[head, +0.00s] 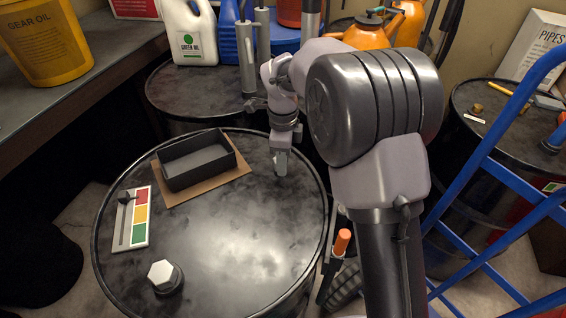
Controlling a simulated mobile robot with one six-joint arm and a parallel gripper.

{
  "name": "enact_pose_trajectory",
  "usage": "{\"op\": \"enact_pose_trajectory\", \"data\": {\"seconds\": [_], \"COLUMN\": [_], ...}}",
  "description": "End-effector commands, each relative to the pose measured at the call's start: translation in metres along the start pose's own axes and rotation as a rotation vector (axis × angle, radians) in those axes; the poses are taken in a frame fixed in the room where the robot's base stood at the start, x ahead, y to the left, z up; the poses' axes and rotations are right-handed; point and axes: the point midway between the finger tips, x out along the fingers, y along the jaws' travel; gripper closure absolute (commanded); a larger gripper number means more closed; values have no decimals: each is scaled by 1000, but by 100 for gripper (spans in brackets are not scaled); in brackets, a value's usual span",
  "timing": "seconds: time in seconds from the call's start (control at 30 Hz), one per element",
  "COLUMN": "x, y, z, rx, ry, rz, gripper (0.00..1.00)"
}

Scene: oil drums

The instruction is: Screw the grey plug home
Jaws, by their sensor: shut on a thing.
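My gripper (281,163) points down at the right rear of the near black drum's top (235,235), close to the rim. It is shut on a small grey piece, which I take to be the grey plug; the fingers hide most of it. I cannot tell how deep it sits or whether its flange touches the drum top. A second plug with a pale hexagonal head (162,273) stands on a dark round base at the drum's front left.
A black open tray (233,158) on brown card lies left of my gripper. A gauge card with coloured blocks (141,218) lies at the drum's left. A second drum (175,95) with containers and a grey pump stands behind. A blue hand truck (480,150) stands right.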

Motion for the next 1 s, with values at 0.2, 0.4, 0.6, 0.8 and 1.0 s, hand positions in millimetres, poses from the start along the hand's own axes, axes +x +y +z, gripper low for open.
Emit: {"op": "enact_pose_trajectory", "data": {"seconds": [0.2, 0.4, 0.6, 0.8, 1.0], "x": [7, 3, 2, 2, 2], "y": [2, 5, 6, 8, 9], "z": [1, 1, 1, 4, 5], "rx": [235, 547, 552, 943, 1100], "ry": [1, 2, 3, 4, 4], "rz": [0, 2, 3, 2, 3], "gripper": [100, 100, 100, 100, 100]}}
